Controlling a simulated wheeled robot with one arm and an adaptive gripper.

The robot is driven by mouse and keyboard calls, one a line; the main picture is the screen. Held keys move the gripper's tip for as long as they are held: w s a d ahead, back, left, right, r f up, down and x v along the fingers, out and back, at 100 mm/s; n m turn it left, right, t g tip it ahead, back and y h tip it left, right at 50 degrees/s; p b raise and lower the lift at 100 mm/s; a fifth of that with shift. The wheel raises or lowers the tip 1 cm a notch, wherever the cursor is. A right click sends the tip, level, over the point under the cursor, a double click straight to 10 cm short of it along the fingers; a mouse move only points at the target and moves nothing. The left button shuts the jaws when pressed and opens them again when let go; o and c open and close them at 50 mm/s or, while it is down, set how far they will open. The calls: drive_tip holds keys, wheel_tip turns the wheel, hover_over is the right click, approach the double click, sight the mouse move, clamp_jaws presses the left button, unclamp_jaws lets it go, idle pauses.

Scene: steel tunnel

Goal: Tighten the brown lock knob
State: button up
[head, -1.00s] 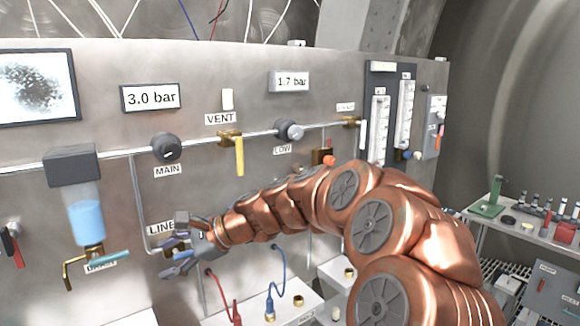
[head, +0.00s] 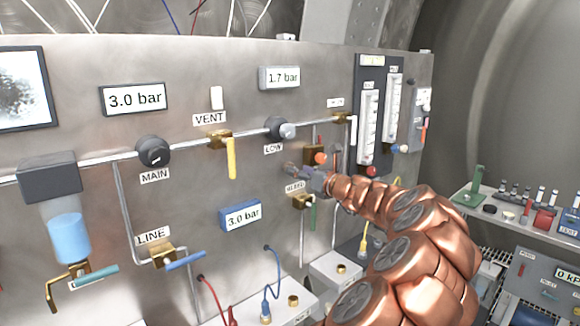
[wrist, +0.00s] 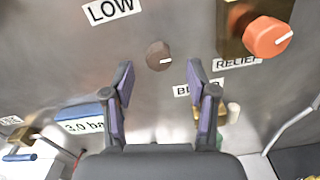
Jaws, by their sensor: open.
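The brown lock knob (wrist: 158,56) is a small round knob with a white mark, on the steel panel under the LOW label (wrist: 111,10) in the wrist view. My gripper (wrist: 160,67) is open and empty. Its two purple-grey fingers point at the panel, one to each side of the knob in the picture; I see no contact. In the head view my gripper (head: 302,174) is at the panel below the LOW regulator (head: 280,129), and I cannot make out the brown knob there.
An orange RELIEF knob (wrist: 268,37) is at the upper right of the wrist view. The BLEED valve (head: 304,202) is just below my gripper. A blue 3.0 bar display (head: 241,215), a yellow VENT lever (head: 232,158) and the LINE valve (head: 162,254) are to the left.

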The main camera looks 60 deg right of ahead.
drive_tip(key=shift+p+x, duration=0.4)
drive_tip(key=shift+x, duration=1.8)
drive_tip(key=shift+a, duration=0.1)
clamp_jaws()
